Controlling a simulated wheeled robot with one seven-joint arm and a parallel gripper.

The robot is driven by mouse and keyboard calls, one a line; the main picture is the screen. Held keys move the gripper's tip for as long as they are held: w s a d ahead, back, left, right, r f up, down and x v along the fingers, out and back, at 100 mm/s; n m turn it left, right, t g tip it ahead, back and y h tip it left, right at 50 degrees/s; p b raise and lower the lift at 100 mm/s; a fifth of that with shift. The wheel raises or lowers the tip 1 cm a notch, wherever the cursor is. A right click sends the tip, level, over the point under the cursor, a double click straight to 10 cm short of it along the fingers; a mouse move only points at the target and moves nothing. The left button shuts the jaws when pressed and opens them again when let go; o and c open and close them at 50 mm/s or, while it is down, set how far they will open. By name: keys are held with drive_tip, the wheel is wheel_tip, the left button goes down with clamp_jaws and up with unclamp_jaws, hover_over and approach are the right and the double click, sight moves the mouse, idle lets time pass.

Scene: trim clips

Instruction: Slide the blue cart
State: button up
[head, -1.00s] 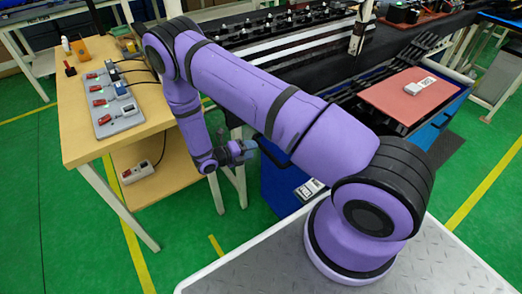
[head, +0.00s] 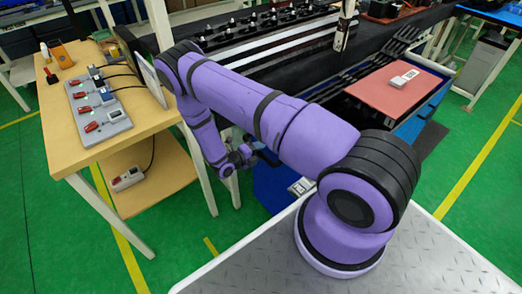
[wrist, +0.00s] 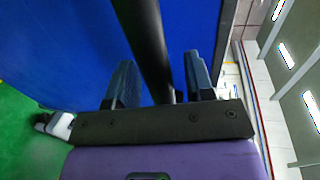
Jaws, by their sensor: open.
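The blue cart (head: 272,188) stands below my arm in the head view, and my arm hides part of it. In the wrist view its blue side (wrist: 60,45) fills the left and middle. A black handle bar (wrist: 149,45) on the cart runs down between my two fingers. My gripper (head: 260,150) is at the cart's near left side in the head view. In the wrist view my gripper (wrist: 160,82) is open, with one finger on each side of the bar. A gap shows on both sides of the bar.
A wooden bench (head: 100,150) with a grey switch panel (head: 100,115) stands to the left, its legs close to my gripper. A red-brown board (head: 392,90) with a small box lies at the right. Green floor with yellow lines is free at the front left.

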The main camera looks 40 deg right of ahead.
drive_tip(key=shift+d+f, duration=0.1)
drive_tip(key=shift+d, duration=0.5)
clamp_jaws()
drive_tip(key=shift+a, duration=0.1)
